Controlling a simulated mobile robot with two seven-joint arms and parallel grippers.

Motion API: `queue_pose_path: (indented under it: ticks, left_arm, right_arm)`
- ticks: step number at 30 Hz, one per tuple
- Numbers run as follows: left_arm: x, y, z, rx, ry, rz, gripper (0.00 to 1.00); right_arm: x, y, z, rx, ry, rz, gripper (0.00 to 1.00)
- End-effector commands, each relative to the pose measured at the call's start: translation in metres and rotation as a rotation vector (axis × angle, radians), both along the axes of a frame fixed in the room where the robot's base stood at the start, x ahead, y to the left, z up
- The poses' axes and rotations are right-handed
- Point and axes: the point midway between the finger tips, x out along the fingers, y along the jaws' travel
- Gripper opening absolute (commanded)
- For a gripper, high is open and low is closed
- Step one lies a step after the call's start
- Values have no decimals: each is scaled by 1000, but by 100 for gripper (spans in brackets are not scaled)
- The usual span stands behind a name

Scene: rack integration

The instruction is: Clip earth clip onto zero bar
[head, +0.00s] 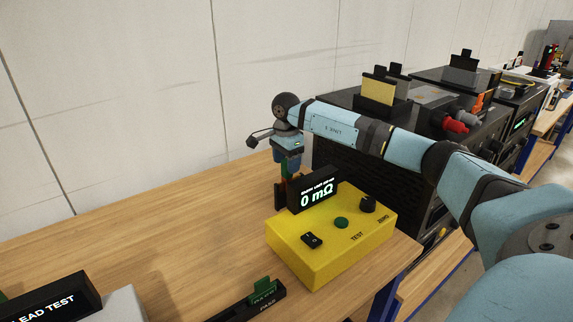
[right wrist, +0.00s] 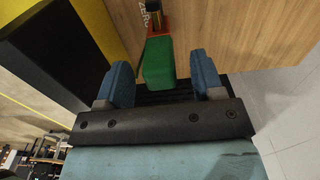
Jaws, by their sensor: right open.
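The green earth clip (right wrist: 158,62) shows in the right wrist view, with its far end at a small dark upright post marked ZERO, the zero bar (right wrist: 155,18). An orange-red part shows where they meet; whether the clip's jaws grip the bar cannot be told. My right gripper (right wrist: 161,62) is open, its two blue fingers on either side of the clip with a gap to each. In the head view the right gripper (head: 287,164) points down behind the tester's display, which partly hides the clip and bar. My left gripper is not in view.
A yellow tester (head: 305,250) with a black display (head: 314,189) reading 0 mΩ stands close in front of the gripper. Black rack equipment (head: 340,160) stands to the right. A green tag in a black holder (head: 255,300) lies in front. The bench's left middle is clear.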

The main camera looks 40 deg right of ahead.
Motion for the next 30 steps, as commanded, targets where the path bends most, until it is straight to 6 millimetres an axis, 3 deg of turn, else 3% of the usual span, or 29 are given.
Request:
queue_pose_path:
  ticks: [9, 15, 21, 30]
  left_arm:
    - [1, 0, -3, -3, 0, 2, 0]
    - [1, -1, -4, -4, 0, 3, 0]
    - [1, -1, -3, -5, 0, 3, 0]
    - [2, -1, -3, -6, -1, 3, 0]
  right_arm:
    - [0, 0, 72, 0, -4, 0, 62]
    - [0, 0, 109, 0, -3, 0, 62]
    - [0, 1, 125, 0, 0, 1, 62]
    - [0, 0, 127, 0, 0, 0, 62]
